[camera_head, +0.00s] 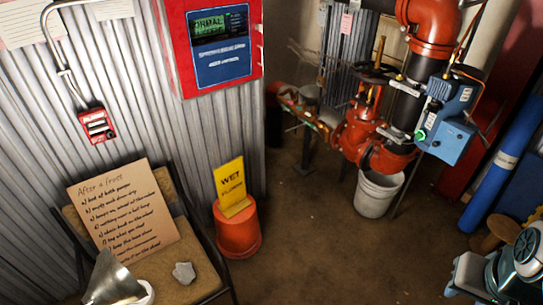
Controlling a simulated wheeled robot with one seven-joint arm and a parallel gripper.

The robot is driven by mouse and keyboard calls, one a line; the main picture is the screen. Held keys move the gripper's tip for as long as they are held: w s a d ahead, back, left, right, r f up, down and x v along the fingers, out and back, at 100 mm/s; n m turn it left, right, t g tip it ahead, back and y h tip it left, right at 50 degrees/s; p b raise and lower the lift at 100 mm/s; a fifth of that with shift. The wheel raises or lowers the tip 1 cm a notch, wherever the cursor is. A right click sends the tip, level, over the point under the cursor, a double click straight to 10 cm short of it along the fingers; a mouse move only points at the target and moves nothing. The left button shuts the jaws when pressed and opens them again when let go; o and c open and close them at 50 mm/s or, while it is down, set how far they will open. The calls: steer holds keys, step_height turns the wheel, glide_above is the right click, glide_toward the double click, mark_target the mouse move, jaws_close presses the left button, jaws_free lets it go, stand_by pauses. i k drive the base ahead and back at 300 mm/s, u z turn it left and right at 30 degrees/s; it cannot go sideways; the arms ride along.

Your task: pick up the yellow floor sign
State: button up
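The yellow floor sign (230,184) stands upright, leaning slightly, on top of an upturned orange bucket (239,232) by the corrugated wall. Black lettering on it reads "WET" with a smaller line below. Its face is in clear view and nothing touches it from my side. White and teal parts at the bottom right edge look like my own arm. No fingertips show, so my gripper is not in view.
A chair (190,248) left of the bucket holds a cardboard notice (124,215), a grey stone (184,272) and a metal cone (113,279). Red pipework (375,135) and a white bucket (378,192) stand at back right. The middle floor (315,245) is clear.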

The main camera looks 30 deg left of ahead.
mark_target(230, 178)
steer(key=u, duration=0.15)
steer(key=i, duration=1.7)
steer(key=u, duration=1)
steer(key=i, duration=1)
steer(key=u, duration=1.75)
steer(key=i, duration=0.7)
steer(key=u, duration=0.5)
